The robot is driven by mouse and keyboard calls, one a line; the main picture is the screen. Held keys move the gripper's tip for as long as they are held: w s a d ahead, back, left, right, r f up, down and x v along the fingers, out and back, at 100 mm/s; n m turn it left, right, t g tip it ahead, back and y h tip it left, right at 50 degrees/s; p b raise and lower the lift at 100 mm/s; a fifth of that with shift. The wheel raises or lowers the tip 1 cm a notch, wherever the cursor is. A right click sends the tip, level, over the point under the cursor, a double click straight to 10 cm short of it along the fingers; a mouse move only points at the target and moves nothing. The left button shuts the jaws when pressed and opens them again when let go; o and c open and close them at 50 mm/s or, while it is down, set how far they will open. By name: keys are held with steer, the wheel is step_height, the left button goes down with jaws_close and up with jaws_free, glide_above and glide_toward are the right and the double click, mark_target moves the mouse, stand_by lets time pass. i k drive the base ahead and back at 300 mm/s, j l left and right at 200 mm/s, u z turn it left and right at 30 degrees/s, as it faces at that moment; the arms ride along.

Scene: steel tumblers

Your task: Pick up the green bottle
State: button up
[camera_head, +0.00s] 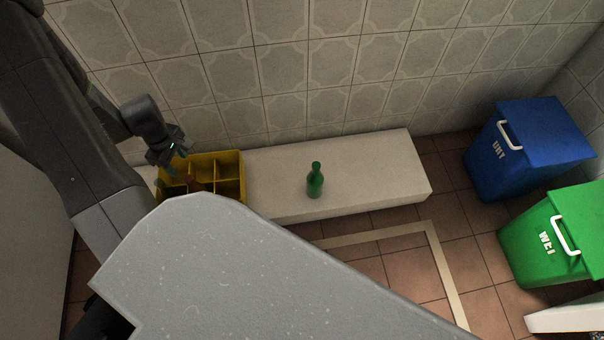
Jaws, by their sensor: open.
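A green bottle (315,182) stands upright on the pale low bench (370,170), right of the yellow crate. My gripper (172,164) is at the upper left, over or near the left part of the crate, well left of the green bottle. It is open, and its fingers are small and dark here. I cannot tell whether anything lies between them.
The yellow divided crate (229,160) holds a brown bottle (193,184) and something greenish at its left; its front is partly hidden by my own body. A tiled wall stands behind. Blue (515,150) and green (545,240) bins stand right. The bench around the bottle is clear.

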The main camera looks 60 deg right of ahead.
mark_target(315, 179)
steer(key=k+l, duration=1.05)
steer(key=l, duration=0.2)
